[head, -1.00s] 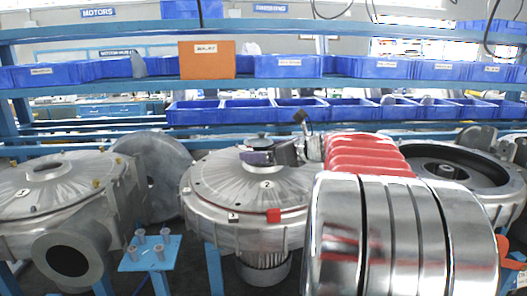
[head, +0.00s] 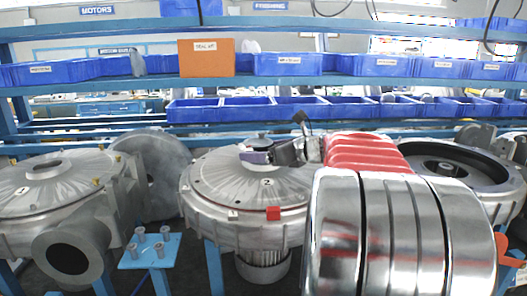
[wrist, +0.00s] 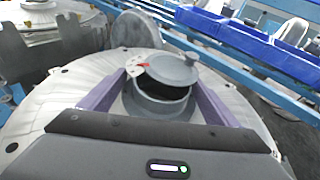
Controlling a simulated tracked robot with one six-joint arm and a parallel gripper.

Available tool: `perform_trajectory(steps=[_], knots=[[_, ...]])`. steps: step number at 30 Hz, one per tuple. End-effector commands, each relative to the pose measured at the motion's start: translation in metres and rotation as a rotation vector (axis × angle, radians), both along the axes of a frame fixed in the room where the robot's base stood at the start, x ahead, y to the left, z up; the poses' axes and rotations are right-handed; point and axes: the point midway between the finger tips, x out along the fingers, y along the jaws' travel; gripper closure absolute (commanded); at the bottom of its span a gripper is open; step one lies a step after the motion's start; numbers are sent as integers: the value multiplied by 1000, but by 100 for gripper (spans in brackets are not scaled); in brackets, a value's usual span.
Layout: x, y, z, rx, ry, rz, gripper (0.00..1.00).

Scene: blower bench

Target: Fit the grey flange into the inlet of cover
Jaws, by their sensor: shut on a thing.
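My gripper (head: 257,157) is over the middle of the silver cover marked 2 (head: 215,180) in the head view. In the wrist view my gripper (wrist: 158,88) has a purple finger on each side of the grey flange (wrist: 147,108) and is shut on it. A round grey top with a knob (wrist: 175,68) shows at the flange's far side, with a dark gap below it and a small red mark at its left. The grey top also shows in the head view (head: 260,138). The cover's inlet is hidden under these parts, so I cannot tell whether the flange is seated.
A blower marked 1 (head: 60,185) stands at the left. An open blower housing (head: 455,175) is at the right. Blue bins (head: 250,110) line the shelves behind.

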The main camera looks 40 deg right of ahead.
Motion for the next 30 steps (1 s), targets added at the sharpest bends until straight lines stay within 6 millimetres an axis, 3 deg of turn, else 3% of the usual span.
perform_trajectory(steps=[9, 10, 16, 25, 30], knots=[[0, 0, -5, 1, 6, 0, 61], [0, 0, -5, 1, 6, 0, 15], [0, -1, -6, 3, 7, -1, 1], [-1, -1, -4, 3, 5, -1, 0], [-12, -2, 0, 1, 3, -4, 0]])
